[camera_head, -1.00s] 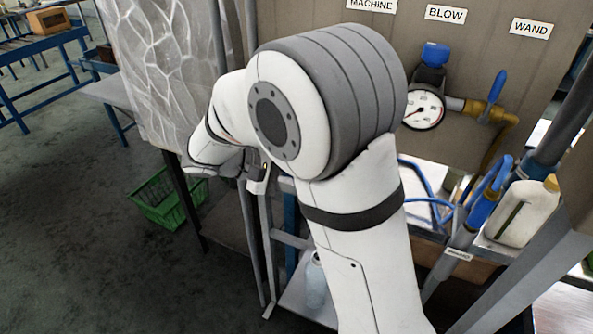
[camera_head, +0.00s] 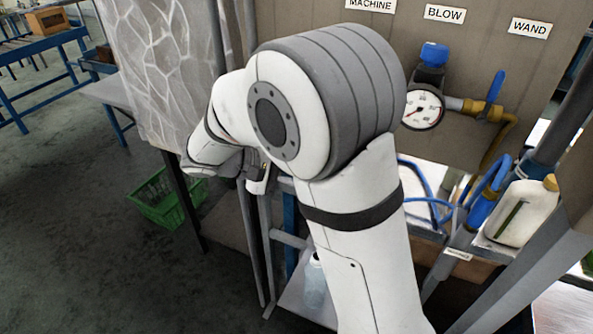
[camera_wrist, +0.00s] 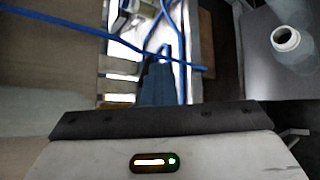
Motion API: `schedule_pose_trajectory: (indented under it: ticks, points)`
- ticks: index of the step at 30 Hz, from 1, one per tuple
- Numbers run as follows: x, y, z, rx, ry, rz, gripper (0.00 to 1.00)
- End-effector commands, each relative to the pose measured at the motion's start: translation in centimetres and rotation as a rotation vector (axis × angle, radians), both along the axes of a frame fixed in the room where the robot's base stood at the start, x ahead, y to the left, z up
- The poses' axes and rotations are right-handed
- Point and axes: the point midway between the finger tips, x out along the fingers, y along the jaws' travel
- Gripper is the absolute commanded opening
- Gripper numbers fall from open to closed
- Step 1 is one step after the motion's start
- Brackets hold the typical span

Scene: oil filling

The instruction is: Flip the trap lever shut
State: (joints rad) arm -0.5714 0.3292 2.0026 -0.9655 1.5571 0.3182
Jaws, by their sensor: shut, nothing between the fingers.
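My gripper (camera_wrist: 157,85) is shut and empty in the wrist view, its fingers pointing up the picture toward a pale bench with blue hoses. A lever with an upright blue handle (camera_head: 495,87) sits on a brass valve right of a round gauge (camera_head: 423,109). I cannot tell whether it is the trap lever. No lever is clearly recognisable in the wrist view. The gripper shows no clear contact with anything.
A white jug (camera_head: 524,212) and a blue-gripped wand (camera_head: 482,208) are at the right. Blue hoses (camera_wrist: 100,42) cross in front of the gripper in the wrist view. A green crate (camera_head: 160,199) stands on the floor at left. Open floor lies at lower left.

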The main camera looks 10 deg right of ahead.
Motion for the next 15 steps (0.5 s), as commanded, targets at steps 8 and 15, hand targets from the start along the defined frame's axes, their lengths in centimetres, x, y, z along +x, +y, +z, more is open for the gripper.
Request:
schedule_pose_trajectory:
  ticks: [8, 15]
  points:
    - [0.02, -0.01, 0.02, -0.001, 0.0, 0.0, 0.0]
    - [0.33, 0.44, 0.27, 0.0, -0.001, 0.001, 0.0]
